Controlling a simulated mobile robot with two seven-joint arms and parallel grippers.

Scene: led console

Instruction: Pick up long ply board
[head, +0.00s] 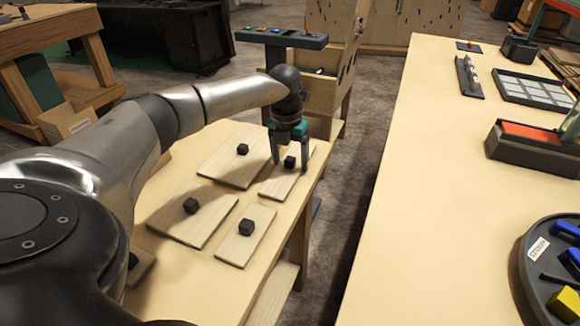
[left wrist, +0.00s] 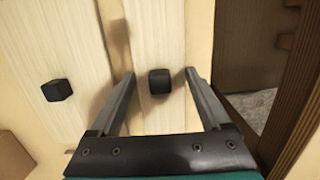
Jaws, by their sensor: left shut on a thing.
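Several pale ply boards, each with a black cube-shaped knob, lie on the wooden table at centre left. My left gripper (head: 290,160) points down over the long narrow ply board (head: 280,184) at the back right of the group. In the left wrist view, this board (left wrist: 155,35) runs away between the two fingers. Its black knob (left wrist: 160,82) sits between them with gaps on both sides. The fingertips stand at the board's two long edges, shut on its width. The board looks flat at table level; I cannot tell whether it is lifted. My right gripper is not in view.
A wider board (head: 230,170) lies close at left, with two more boards (head: 190,222) (head: 250,228) nearer. A wooden rack with a dark tray (head: 282,38) stands behind. A long bench (head: 410,170) with consoles is at right, across a floor gap.

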